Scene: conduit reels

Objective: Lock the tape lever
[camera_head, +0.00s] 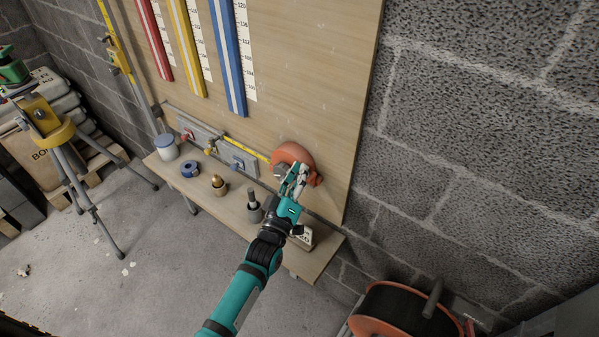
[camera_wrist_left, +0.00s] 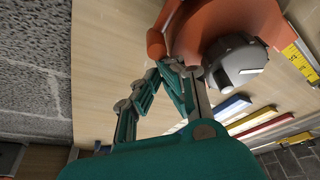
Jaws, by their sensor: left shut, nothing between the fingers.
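The orange tape reel (camera_head: 293,152) is mounted at the lower right of the wooden board, with its yellow tape (camera_head: 247,149) drawn out to the left. In the left wrist view the orange body (camera_wrist_left: 222,22) carries a grey round knob (camera_wrist_left: 238,62) with a white mark, which I take for the lever. My left gripper (camera_head: 291,175) is shut and empty in front of the reel, covering part of it. In the left wrist view its fingertips (camera_wrist_left: 178,68) are close beside the knob and body; whether they touch I cannot tell. My right gripper is not in view.
A narrow wooden shelf (camera_head: 225,206) below the board holds a white-lidded jar (camera_head: 166,147), blue tape roll (camera_head: 190,169), brass piece (camera_head: 218,184) and dark-based post (camera_head: 254,207). Red, yellow and blue conduits hang above. A cable reel (camera_head: 405,309) stands lower right. Floor is open front left.

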